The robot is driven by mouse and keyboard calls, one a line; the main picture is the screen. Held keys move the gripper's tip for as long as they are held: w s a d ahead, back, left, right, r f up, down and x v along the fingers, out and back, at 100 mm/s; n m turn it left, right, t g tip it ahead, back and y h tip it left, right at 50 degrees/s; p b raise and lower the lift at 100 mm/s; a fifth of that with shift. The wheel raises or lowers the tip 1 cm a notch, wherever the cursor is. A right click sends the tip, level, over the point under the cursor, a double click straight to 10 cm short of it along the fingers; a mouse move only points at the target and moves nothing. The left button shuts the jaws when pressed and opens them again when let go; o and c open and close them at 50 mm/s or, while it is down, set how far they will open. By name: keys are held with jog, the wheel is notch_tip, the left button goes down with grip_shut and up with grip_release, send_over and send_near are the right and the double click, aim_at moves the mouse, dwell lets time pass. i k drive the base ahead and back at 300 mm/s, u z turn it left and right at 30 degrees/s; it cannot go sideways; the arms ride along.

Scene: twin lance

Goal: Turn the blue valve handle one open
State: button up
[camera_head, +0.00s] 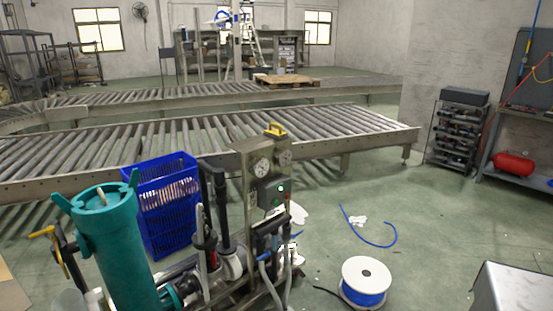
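No blue valve handle can be made out with certainty. A small blue piece (297,234) shows beside the pump unit's hoses, too small to identify. The pump unit stands in the foreground, with a teal filter housing (112,245) at left and a grey control panel (258,172) with gauges and a green light. A yellow handle (275,130) sits on top of the panel, and another yellow handle (42,232) is at the far left. Pipes and hoses hide much of the unit's lower part. My gripper is not in view.
A blue basket (163,212) stands behind the unit. Roller conveyors (345,124) cross behind it. A white-and-blue hose reel (365,281) and a loose blue hose (368,238) lie on the floor at right. A metal box (512,288) is at lower right. Green floor between is mostly clear.

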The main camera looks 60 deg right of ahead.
aim_at(267, 253)
jog(key=z, duration=4.75)
jog(key=i, duration=0.1)
jog(key=u, duration=3.05)
jog(key=k, duration=0.95)
jog(key=u, duration=0.15)
jog(key=i, duration=0.65)
jog(key=z, duration=0.05)
